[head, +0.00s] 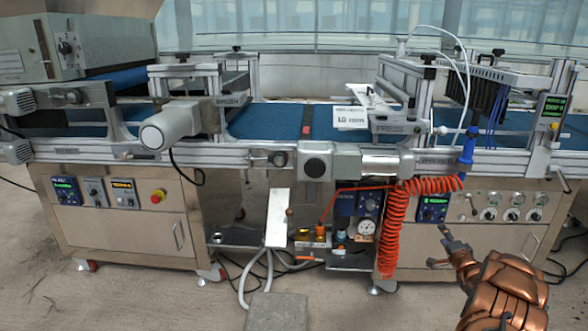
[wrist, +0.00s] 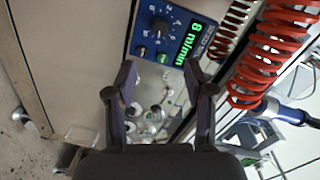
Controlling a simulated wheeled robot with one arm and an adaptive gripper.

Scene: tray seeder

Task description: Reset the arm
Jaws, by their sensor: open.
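My gripper (head: 441,247) is at the lower right of the head view, in front of the right cabinet of the tray seeder. Its two fingers stand apart in the wrist view (wrist: 160,90), with nothing held between them. My copper-coloured arm reaches in from the bottom right corner. Past the fingertips, the wrist view shows a blue control box (wrist: 172,35) with a green "8 m/min" readout and a knob. In the head view a blue control panel (head: 432,209) with a green display sits on the right cabinet, close above the gripper.
A coiled orange hose (head: 396,225) hangs left of my gripper; red coils (wrist: 265,60) show in the wrist view. The blue conveyor belt (head: 270,120) runs along the machine. A left cabinet (head: 120,225) has a red button (head: 158,196). The floor (head: 350,300) in front is mostly clear.

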